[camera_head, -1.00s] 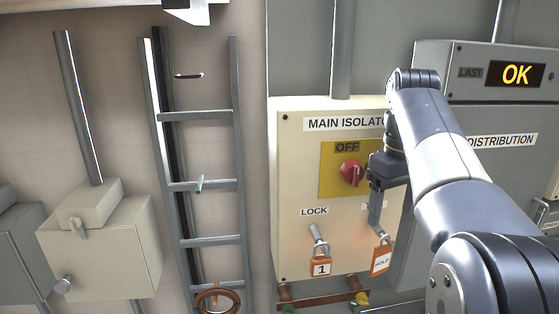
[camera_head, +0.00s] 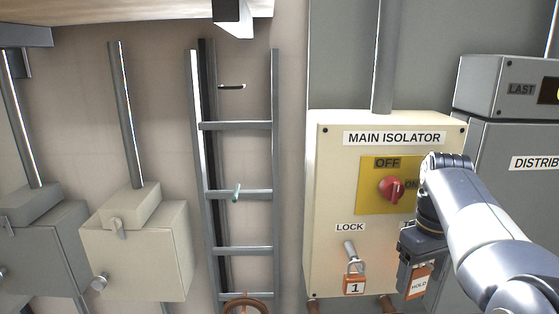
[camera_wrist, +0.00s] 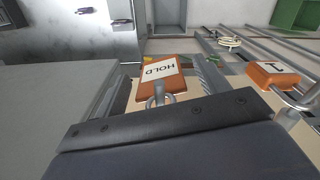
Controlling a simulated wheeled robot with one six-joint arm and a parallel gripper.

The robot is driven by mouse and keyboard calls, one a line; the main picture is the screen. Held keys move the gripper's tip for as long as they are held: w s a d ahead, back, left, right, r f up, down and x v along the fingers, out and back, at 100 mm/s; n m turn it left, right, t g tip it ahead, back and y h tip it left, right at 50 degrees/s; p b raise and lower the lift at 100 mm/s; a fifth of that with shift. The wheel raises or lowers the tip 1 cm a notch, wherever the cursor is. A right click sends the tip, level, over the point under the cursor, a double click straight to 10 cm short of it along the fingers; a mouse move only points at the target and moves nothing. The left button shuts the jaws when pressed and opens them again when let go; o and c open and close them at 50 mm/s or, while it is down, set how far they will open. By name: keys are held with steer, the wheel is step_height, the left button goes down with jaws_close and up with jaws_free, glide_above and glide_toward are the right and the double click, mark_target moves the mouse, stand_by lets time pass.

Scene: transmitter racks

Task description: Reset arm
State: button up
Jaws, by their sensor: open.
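My gripper (camera_head: 416,270) is open and sits low in front of the right side of the main isolator panel (camera_head: 335,200). The red isolator knob (camera_head: 391,189) sits on a yellow plate marked OFF and ON.
An orange padlock marked 1 (camera_head: 354,284) hangs under the LOCK label, left of my gripper. A grey distribution cabinet (camera_head: 500,220) stands close on the right. A ladder rack (camera_head: 236,194) and switch boxes (camera_head: 150,250) are on the left wall.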

steer(key=shift+s, duration=0.3)
steer(key=shift+w+r, duration=0.1)
